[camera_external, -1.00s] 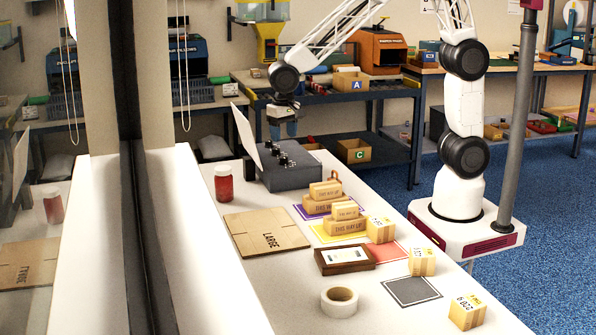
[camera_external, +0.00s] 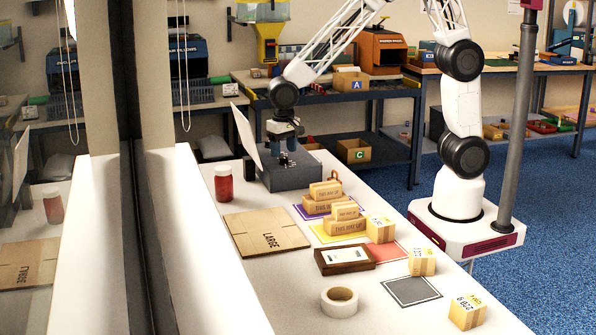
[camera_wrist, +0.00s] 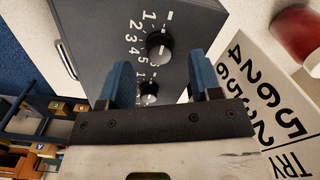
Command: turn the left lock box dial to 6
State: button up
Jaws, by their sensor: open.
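The grey lock box (camera_external: 290,178) stands at the far end of the white bench, with dark dials on its top. In the wrist view, one black dial (camera_wrist: 161,47) with numbers 1 to 5 legible beside it lies beyond my fingertips. A second dial (camera_wrist: 149,90) shows between my fingers, partly cut off by the gripper body. My gripper (camera_external: 284,147) points down at the box's top, with blue fingers; it also shows in the wrist view (camera_wrist: 163,82). It is open, its fingers on either side of the second dial. I cannot tell whether they touch it.
A white card (camera_wrist: 262,92) with printed digits and "TRY" stands beside the box. A red jar (camera_external: 223,183) is left of the box. A flat carton (camera_external: 265,233), wooden blocks (camera_external: 325,190) and a tape roll (camera_external: 339,302) lie nearer on the bench.

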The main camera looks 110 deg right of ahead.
aim_at(284, 160)
jog(key=shift+f, duration=1.4)
jog(key=c, duration=0.9)
